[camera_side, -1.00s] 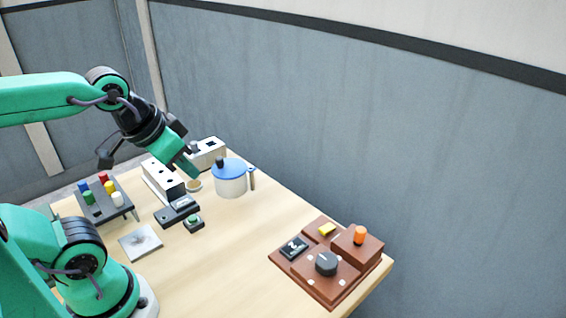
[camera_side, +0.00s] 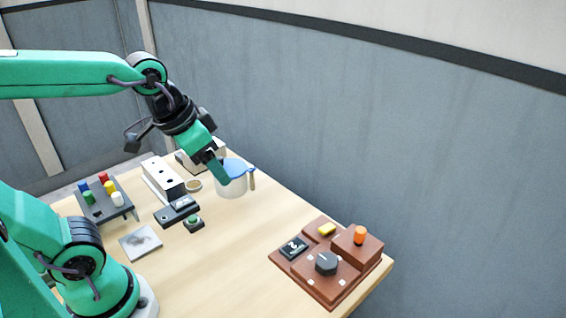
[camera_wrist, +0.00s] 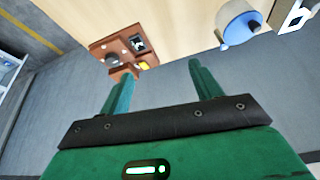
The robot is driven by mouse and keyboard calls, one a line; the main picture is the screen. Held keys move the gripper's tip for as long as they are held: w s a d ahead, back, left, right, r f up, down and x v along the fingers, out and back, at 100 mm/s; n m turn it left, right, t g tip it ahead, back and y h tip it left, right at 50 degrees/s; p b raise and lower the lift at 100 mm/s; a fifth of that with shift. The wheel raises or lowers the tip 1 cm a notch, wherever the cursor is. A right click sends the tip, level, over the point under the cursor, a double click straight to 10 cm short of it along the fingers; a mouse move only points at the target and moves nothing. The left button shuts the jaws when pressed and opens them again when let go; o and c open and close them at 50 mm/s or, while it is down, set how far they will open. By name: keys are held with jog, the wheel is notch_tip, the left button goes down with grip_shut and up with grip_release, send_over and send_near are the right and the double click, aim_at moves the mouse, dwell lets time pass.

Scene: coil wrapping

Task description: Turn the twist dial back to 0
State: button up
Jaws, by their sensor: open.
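The twist dial is a dark grey knob (camera_side: 326,263) on a brown stepped control box (camera_side: 310,283) at the table's near right corner. The dial also shows in the wrist view (camera_wrist: 112,60), on the brown box (camera_wrist: 97,47) at the upper left. My gripper (camera_side: 222,170) is open and empty, in front of the blue-lidded pot and well left of the dial. In the wrist view my gripper's two fingers (camera_wrist: 162,85) stand wide apart. The dial's reading is too small to tell.
A white pot with a blue lid (camera_side: 231,188) stands behind my gripper. A rack of coloured pegs (camera_side: 105,200), a white block with holes (camera_side: 163,178), a dark device (camera_side: 177,212) and a green button (camera_side: 193,222) lie left. The table between pot and box is clear.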

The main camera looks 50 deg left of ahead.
jog(key=w+d+f+m+g, duration=0.3)
jog(key=w+d+m, duration=0.1)
jog(key=w+d, duration=0.4)
jog(key=m+g, duration=0.2)
jog(key=m, duration=0.1)
send_near(327, 260)
jog(key=shift+s+f, duration=0.15)
jog(key=shift+s, duration=0.1)
jog(key=shift+d+f, duration=0.25)
jog(key=shift+f, duration=0.15)
jog(key=shift+f, duration=3.75)
jog(key=c, duration=1)
